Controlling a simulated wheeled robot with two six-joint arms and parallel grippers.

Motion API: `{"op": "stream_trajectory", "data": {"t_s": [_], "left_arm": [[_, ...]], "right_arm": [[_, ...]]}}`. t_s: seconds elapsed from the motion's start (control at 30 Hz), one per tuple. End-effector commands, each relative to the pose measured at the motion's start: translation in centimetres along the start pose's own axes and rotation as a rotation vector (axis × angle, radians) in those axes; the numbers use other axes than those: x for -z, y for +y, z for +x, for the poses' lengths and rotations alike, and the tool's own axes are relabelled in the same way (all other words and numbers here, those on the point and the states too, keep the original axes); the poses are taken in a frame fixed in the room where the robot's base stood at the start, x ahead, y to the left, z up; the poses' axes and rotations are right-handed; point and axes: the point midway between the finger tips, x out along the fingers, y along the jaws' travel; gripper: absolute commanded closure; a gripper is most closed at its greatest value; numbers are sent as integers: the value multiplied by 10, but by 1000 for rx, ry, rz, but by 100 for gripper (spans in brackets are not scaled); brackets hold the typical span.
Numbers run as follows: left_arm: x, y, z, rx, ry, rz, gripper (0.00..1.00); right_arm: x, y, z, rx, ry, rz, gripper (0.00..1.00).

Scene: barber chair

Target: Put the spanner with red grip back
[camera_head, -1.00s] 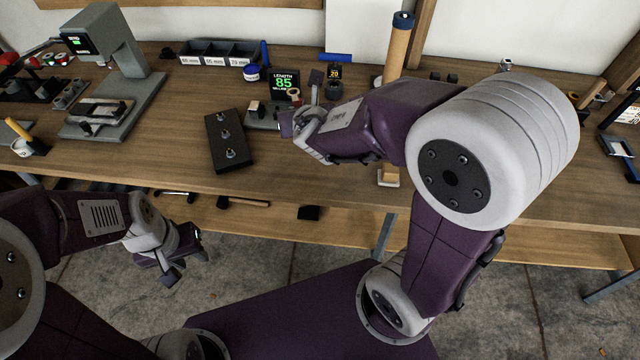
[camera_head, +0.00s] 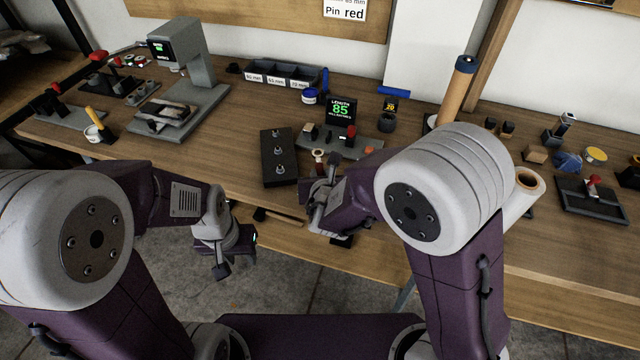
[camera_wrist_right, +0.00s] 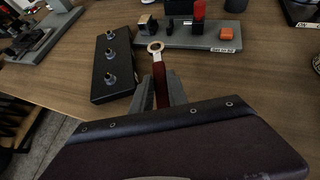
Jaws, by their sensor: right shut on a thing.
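The spanner with red grip (camera_wrist_right: 160,85) is in my right gripper in the right wrist view; its metal ring end (camera_wrist_right: 154,46) points away over the bench. In the head view the ring end (camera_head: 318,155) shows just beyond my right gripper (camera_head: 322,183), near the bench's front edge. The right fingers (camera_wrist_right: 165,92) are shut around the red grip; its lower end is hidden. My left gripper (camera_head: 222,262) hangs in front of the bench, away from the spanner; its opening is unclear.
A black block with several upright studs (camera_head: 266,172) lies left of the spanner. A grey gauge stand (camera_head: 365,151) and a display reading 85 (camera_head: 341,111) are behind it. Grey divided bins (camera_head: 287,76) stand further back. Bare wood (camera_head: 225,150) lies left of the block.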

Motion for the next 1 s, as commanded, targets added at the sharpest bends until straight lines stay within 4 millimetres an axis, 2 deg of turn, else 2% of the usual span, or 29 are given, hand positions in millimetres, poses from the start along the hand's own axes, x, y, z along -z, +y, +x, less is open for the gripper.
{"op": "stream_trajectory", "data": {"t_s": [0.17, 0.3, 0.4, 0.63, 0.8, 0.83, 0.9, 1.0], "left_arm": [[0, 0, 2, 0, 0, 0, 64], [-1, 0, 12, 0, 0, 0, 64], [-1, 0, 13, 0, 0, 0, 64], [-1, 0, 12, 0, 0, 0, 64], [-2, 0, 18, 0, 0, 0, 64], [-2, 0, 18, 0, 0, 0, 64], [-2, 0, 17, 0, 0, 0, 64], [-2, 0, 17, 0, 0, 0, 64]], "right_arm": [[5, 3, 5, 1, 1, 1, 100], [29, 2, 20, 3, 4, -1, 100], [36, 3, 24, 2, 2, 0, 100], [35, 3, 24, 1, 0, 1, 100], [39, 3, 27, 1, 0, 2, 100], [39, 3, 26, 1, 1, 2, 78], [38, 3, 26, 1, 1, 2, 59], [38, 3, 26, 1, 1, 1, 59]]}}
